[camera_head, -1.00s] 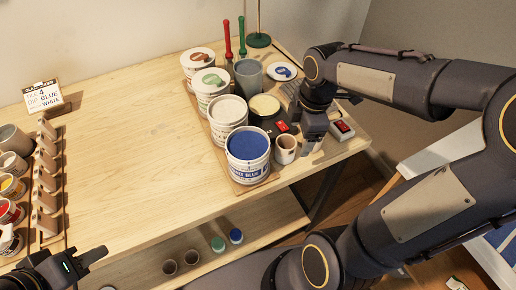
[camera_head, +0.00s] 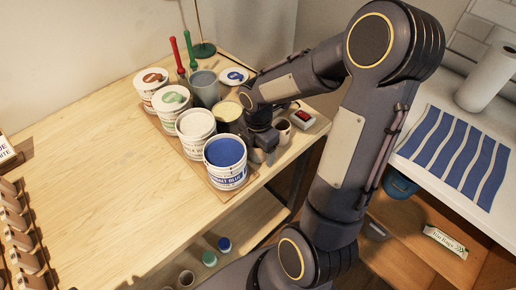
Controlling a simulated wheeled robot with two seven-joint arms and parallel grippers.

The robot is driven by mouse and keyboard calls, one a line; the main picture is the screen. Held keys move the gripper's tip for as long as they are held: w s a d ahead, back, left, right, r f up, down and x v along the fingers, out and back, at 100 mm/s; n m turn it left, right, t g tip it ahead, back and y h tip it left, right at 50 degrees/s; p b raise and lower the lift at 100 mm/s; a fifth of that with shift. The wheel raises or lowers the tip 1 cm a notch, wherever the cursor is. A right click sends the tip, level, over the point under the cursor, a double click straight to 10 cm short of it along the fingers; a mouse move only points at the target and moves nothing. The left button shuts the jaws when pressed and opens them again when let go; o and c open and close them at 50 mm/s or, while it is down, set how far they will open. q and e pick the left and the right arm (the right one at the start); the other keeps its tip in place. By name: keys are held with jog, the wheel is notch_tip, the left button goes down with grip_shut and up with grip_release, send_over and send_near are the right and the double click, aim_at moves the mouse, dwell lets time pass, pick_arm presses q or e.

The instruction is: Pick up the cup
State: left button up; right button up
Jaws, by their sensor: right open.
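A small pale cup (camera_head: 284,130) with a dark inside stands on the table near its right edge, partly hidden behind my right arm's wrist. My right gripper (camera_head: 264,157) points down just left of and in front of the cup, close to the blue glaze bucket. It is open, with nothing seen between its fingers. Whether it touches the cup cannot be told. My left gripper is out of view.
The blue glaze bucket (camera_head: 225,163) stands just left of my gripper, with a white bucket (camera_head: 196,133) and more tubs behind it. A red-and-black device (camera_head: 302,119) lies right of the cup. The table's left middle is clear.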

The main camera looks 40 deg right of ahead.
jog(key=shift+c, duration=0.4)
jog(key=c, duration=1)
jog(key=shift+r, duration=0.15)
